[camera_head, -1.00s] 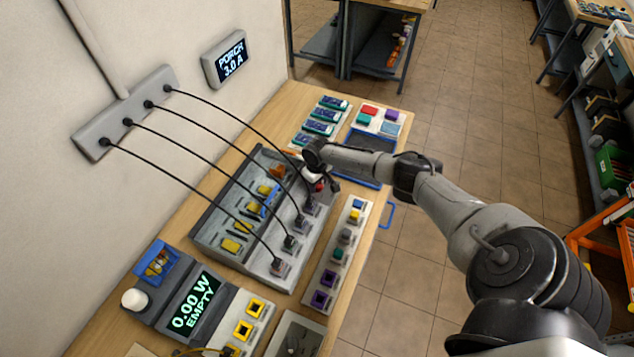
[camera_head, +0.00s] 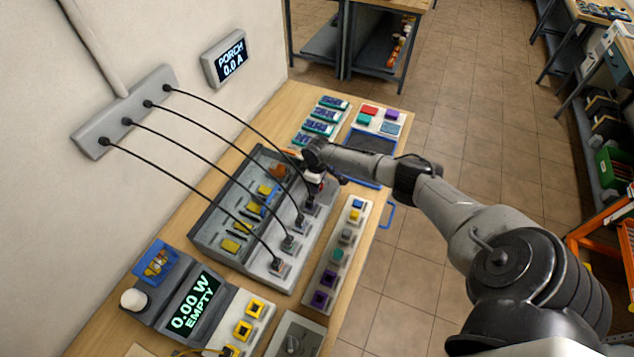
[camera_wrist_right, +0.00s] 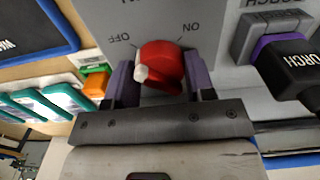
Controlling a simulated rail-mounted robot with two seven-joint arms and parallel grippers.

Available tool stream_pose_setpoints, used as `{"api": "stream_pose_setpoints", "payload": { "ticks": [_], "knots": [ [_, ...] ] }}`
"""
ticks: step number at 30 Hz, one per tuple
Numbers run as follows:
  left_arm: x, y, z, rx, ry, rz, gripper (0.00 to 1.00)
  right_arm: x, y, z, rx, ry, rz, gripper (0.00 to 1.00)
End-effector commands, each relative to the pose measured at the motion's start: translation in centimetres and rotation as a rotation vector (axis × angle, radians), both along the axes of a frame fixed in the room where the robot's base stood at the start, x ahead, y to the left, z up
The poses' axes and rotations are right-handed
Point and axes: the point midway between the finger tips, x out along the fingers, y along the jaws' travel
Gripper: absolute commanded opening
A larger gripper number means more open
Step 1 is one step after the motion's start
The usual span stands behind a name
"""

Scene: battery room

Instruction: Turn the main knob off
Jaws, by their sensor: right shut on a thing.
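The main knob (camera_wrist_right: 160,65) is red with a white pointer end and sits on a grey panel between OFF and ON labels in the right wrist view. Its white end is on the OFF side of the picture, below that label. My right gripper (camera_wrist_right: 158,82) is shut on it, with one purple-grey finger on each side. In the head view my right gripper (camera_head: 318,170) is at the far end of the grey device box (camera_head: 225,225) and hides most of the knob. The wall display (camera_head: 230,62) reads PORCH 0.0 A. My left gripper is not in view.
Several black cables run from the wall strip (camera_head: 125,110) to plugs on the box, one close to my right gripper. A blue tray (camera_head: 372,143), button strip (camera_head: 335,258) and meter reading 0.00 W EMPTY (camera_head: 192,305) are nearby.

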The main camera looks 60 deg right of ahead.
Motion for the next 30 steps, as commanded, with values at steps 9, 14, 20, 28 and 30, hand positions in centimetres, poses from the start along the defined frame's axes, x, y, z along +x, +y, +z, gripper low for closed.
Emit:
{"api": "stream_pose_setpoints", "payload": {
  "ticks": [9,14,20,28,30],
  "knots": [
    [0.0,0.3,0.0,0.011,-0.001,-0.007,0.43,0.0,0.0,0.1,0.0,0.0,0.002,0.57],
    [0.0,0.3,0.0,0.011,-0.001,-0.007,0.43,0.0,0.0,0.0,0.0,0.0,0.001,0.72],
    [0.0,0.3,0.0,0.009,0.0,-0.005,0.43,0.0,0.0,0.0,0.0,0.0,0.0,0.75],
    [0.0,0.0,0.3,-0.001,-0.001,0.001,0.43,0.1,-0.1,2.1,-0.001,-0.003,0.001,0.75],
    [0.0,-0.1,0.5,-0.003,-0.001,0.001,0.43,0.0,-0.1,3.4,-0.003,-0.003,0.003,0.75]
  ]
}}
